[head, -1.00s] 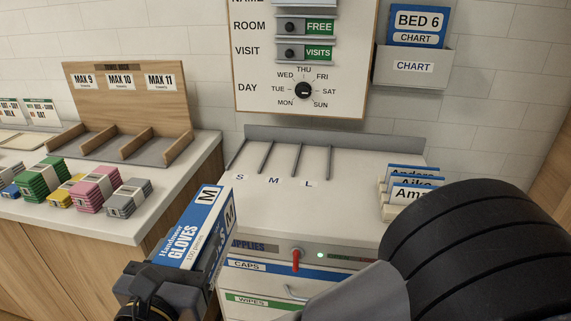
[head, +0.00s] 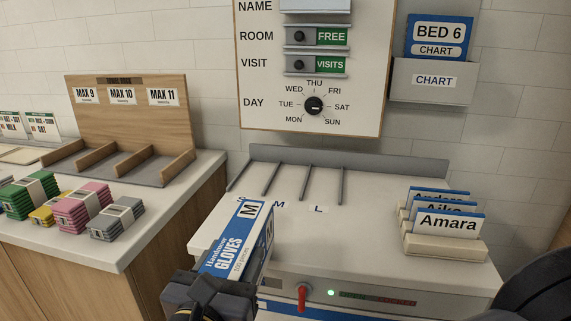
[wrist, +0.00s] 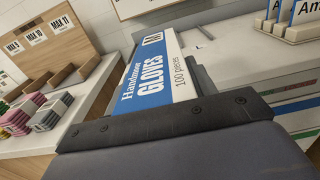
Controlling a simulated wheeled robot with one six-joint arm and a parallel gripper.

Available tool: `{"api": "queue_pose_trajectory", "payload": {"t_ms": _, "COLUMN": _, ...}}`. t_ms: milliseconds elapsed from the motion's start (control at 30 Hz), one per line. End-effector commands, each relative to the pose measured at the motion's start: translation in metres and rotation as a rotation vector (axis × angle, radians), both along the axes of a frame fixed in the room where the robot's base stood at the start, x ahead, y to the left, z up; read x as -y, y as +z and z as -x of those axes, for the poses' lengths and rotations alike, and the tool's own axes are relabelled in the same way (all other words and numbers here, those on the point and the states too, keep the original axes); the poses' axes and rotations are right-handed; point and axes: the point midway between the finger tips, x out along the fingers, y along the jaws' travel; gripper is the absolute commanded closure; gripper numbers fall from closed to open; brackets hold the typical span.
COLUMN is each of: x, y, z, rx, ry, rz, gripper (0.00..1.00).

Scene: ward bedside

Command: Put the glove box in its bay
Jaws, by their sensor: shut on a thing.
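The glove box (head: 238,241) is white and blue, marked GLOVES and M. It shows large in the wrist view (wrist: 163,75). My gripper (head: 207,292) is shut on its near end and holds it out over the front left of the cart top, its far end toward the bays. The bays are slots between thin grey dividers (head: 305,184) at the back left of the cart top, labelled S, M and L. The M label (head: 280,204) is just beyond the box's far end, the L label (head: 318,209) right of it. The S label is mostly hidden by the box.
A card holder (head: 445,246) with name cards stands at the cart's right. The cart top (head: 365,235) between is clear. A red lever (head: 303,297) sits on the cart front. The left counter holds a wooden rack (head: 130,120) and banded packs (head: 117,223).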

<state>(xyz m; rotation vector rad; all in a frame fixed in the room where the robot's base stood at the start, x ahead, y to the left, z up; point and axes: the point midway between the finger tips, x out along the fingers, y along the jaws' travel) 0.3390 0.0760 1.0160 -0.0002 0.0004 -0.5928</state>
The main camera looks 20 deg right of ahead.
Motion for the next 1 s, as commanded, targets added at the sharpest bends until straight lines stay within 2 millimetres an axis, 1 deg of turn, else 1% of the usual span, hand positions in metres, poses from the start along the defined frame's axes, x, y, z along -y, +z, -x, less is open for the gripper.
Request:
{"api": "queue_pose_trajectory", "payload": {"t_ms": 33, "x": 0.006, "y": -0.001, "z": -0.006, "rx": 0.003, "ry": -0.007, "rz": -0.001, "gripper": 0.83}}
{"api": "queue_pose_trajectory", "payload": {"t_ms": 633, "x": 0.054, "y": -0.001, "z": -0.077, "rx": 0.002, "ry": -0.007, "rz": 0.001, "gripper": 0.83}}
{"api": "queue_pose_trajectory", "payload": {"t_ms": 967, "x": 0.086, "y": -0.001, "z": -0.124, "rx": 0.002, "ry": -0.007, "rz": 0.0, "gripper": 0.83}}
{"api": "queue_pose_trajectory", "payload": {"t_ms": 1000, "x": 0.09, "y": -0.001, "z": -0.132, "rx": 0.002, "ry": -0.006, "rz": 0.001, "gripper": 0.83}}
